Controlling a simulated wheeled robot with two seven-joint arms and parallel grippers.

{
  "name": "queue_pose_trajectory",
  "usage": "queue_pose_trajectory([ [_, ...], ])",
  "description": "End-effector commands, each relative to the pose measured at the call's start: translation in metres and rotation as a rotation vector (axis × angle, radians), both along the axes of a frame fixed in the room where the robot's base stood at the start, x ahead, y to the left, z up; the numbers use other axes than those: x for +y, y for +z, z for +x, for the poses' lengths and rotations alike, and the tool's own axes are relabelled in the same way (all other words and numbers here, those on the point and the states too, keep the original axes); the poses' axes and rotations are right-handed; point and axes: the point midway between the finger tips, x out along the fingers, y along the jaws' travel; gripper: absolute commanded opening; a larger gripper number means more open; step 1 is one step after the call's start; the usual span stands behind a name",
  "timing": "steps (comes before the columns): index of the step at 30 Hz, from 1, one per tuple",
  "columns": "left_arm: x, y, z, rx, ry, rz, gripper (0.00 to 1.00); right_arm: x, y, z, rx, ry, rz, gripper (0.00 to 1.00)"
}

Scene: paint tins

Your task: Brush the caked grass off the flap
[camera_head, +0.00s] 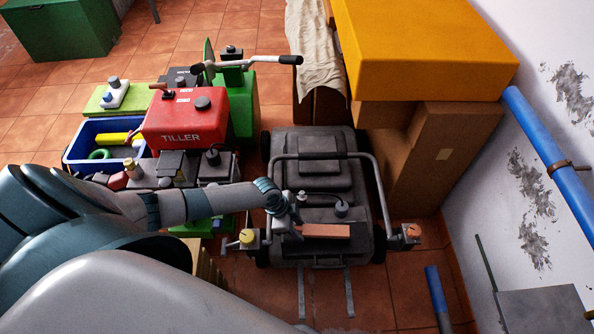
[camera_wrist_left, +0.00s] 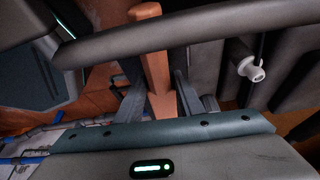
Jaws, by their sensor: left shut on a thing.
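My left gripper (camera_head: 293,222) is over the rear of a dark grey mower (camera_head: 322,144). It is shut on a wooden brush (camera_head: 327,231), held roughly level and pointing right across the mower's rear. In the left wrist view the brush handle (camera_wrist_left: 151,50) runs up between the two fingers of the gripper (camera_wrist_left: 158,95). The bristles are not clear. The flap and any caked grass cannot be told apart from the dark mower parts, and contact with the brush is unclear. My right gripper is out of view.
The mower's bent handlebar (camera_head: 372,181) arches around the work spot; a dark bar (camera_wrist_left: 160,32) crosses close in the left wrist view. A red tiller tank (camera_head: 187,118) and a blue crate (camera_head: 78,146) stand left. Cardboard boxes (camera_head: 440,155) stand right. Tiled floor shows at front right.

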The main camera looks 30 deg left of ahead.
Motion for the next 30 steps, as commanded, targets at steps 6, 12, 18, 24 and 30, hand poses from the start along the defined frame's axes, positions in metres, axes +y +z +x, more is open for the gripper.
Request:
queue_pose_trajectory([
  [6, -0.009, 0.000, 0.007, -0.003, 0.000, -0.003, 0.00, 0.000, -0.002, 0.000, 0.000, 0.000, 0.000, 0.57],
  [12, -0.021, -0.002, 0.015, -0.003, -0.001, -0.002, 0.00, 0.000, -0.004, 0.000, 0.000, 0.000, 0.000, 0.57],
  [18, -0.028, -0.003, 0.019, -0.001, 0.000, -0.002, 0.00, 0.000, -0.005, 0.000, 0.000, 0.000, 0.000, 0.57],
  [24, -0.029, -0.003, 0.018, 0.000, 0.000, -0.001, 0.00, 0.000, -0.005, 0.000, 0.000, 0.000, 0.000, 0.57],
  [30, -0.030, -0.004, 0.019, 0.001, -0.001, -0.003, 0.00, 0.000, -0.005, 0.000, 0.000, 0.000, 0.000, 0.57],
])
